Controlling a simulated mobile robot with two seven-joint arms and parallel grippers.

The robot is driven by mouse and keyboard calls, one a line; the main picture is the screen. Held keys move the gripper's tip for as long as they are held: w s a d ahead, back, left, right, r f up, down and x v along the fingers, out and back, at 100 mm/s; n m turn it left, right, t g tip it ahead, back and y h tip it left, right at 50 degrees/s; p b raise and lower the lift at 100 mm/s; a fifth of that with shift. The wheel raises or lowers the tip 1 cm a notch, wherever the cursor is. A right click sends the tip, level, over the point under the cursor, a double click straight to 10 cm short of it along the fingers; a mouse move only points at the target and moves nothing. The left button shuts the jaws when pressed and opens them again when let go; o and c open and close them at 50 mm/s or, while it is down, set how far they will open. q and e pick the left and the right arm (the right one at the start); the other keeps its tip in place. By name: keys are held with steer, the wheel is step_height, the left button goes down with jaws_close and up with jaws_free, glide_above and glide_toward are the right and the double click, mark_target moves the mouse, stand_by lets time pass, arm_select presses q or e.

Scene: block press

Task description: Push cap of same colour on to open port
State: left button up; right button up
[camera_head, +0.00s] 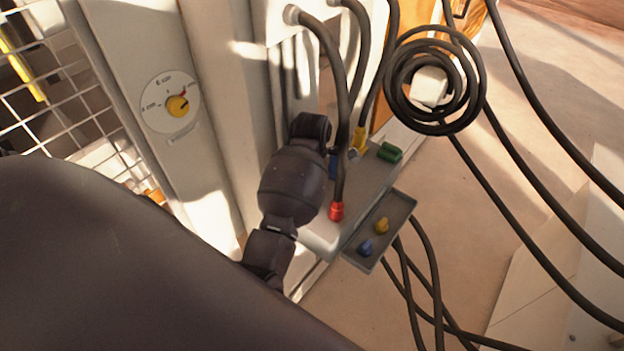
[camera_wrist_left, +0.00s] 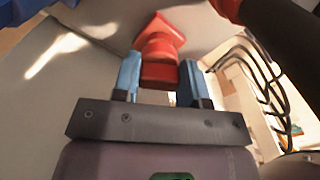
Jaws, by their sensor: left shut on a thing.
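In the left wrist view a red cap (camera_wrist_left: 160,48) sits between the two blue fingers of my left gripper (camera_wrist_left: 158,76), which is shut on it. The cap points towards a grey surface; I cannot tell whether it touches it. In the head view my dark wrist hides the gripper and this cap. A grey block (camera_head: 372,184) carries a red cable plug (camera_head: 336,211), a yellow cable plug (camera_head: 358,140) and a green piece (camera_head: 389,152). The red plug also shows in the wrist view (camera_wrist_left: 229,9). The open port is not visible. My right gripper is not in view.
A small grey tray (camera_head: 404,206) beside the block holds a yellow cap (camera_head: 382,225) and a blue cap (camera_head: 366,247). Black cables hang around the block, with a coil (camera_head: 438,127) at right.

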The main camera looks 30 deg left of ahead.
arm_select(q)
steer(key=shift+f, duration=0.6)
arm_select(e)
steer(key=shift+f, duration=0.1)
arm_select(q)
steer(key=o, duration=1)
